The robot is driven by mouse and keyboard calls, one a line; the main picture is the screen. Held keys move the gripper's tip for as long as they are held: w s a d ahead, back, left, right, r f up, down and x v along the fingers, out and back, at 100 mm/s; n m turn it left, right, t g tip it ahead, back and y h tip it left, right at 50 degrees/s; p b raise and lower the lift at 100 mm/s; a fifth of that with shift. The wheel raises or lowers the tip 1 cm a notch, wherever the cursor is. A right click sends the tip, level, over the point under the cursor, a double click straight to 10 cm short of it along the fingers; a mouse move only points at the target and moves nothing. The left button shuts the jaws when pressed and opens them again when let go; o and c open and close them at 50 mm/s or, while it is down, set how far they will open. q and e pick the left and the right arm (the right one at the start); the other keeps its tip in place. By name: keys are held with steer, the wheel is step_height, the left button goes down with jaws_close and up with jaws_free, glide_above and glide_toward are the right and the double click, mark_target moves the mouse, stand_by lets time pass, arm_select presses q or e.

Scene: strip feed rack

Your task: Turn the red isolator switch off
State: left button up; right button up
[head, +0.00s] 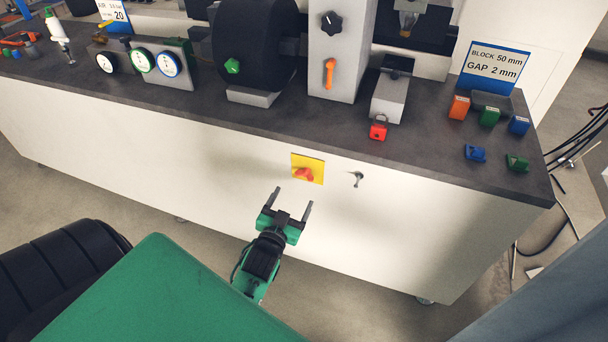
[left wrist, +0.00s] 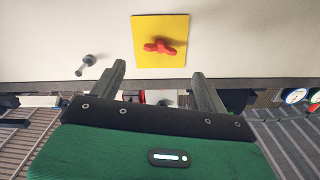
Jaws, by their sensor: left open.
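The red isolator switch (head: 304,174) sits on a yellow square plate (head: 317,163) on the front of the white cabinet. In the left wrist view the red handle (left wrist: 160,47) shows on its yellow plate (left wrist: 174,27), beyond the fingertips and roughly between them. My left gripper (head: 291,199) is open and empty, a short way in front of and below the switch in the head view. It also shows in the left wrist view (left wrist: 158,75), with its two fingers apart and not touching the handle. My right gripper is not in view.
A small metal key or knob (head: 356,178) sticks out of the cabinet front (head: 240,155) beside the plate. The dark worktop (head: 330,135) above holds gauges (head: 144,61), a red padlock-like piece (head: 378,130) and coloured blocks (head: 489,116). The floor before the cabinet is free.

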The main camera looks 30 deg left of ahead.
mark_target(304, 176)
arm_select(q)
steer(key=x, duration=1)
steer(key=shift+d, duration=0.1)
steer(key=shift+c, duration=0.3)
